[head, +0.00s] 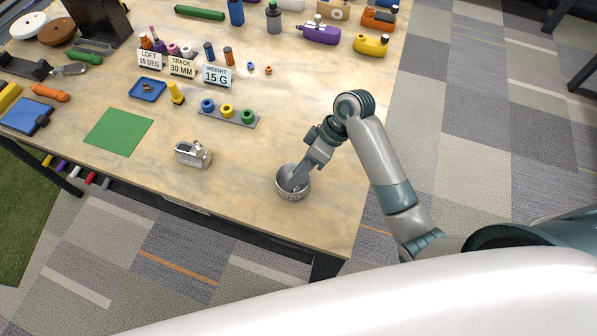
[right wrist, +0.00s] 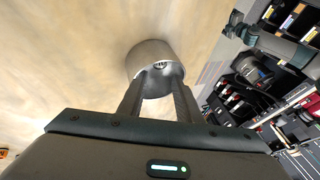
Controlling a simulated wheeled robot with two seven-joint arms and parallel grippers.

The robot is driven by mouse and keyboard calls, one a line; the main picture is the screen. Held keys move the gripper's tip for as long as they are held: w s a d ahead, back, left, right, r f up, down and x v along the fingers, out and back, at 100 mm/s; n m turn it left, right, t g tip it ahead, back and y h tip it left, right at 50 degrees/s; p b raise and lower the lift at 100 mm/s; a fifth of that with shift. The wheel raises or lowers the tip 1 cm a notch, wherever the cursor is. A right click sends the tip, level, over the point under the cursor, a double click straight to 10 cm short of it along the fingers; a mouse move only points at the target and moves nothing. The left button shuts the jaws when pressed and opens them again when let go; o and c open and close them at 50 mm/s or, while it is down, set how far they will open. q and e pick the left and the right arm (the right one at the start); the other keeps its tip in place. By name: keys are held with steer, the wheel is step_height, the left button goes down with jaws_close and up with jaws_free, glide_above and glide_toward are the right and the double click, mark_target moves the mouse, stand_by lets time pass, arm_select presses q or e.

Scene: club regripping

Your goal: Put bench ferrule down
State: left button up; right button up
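A round metal cup (head: 293,195) stands near the front edge of the table, and it also shows in the right wrist view (right wrist: 150,52). My right gripper (head: 296,182) points down into the cup. In the right wrist view its two fingers (right wrist: 160,80) stand apart and reach into the cup mouth. A small bright piece (right wrist: 160,65) shows inside near the fingertips; it is too small to tell whether it is the bench ferrule or whether the fingers grip it. My left gripper is not in view.
A silver box-like device (head: 193,154) stands left of the cup. A grey strip with blue, yellow and green rings (head: 229,117) lies behind. A green mat (head: 118,132) is further left. The wooden table (head: 320,225) is bare around the cup and to its right.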

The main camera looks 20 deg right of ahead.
steer(key=shift+w+d, duration=0.1)
steer(key=shift+d, duration=0.05)
stand_by(0.3)
step_height(320, 180, up, 3)
steer(key=p, duration=0.3)
steer(key=shift+w+p, duration=0.1)
steer(key=shift+p, duration=0.2)
steer(key=shift+r, duration=1.95)
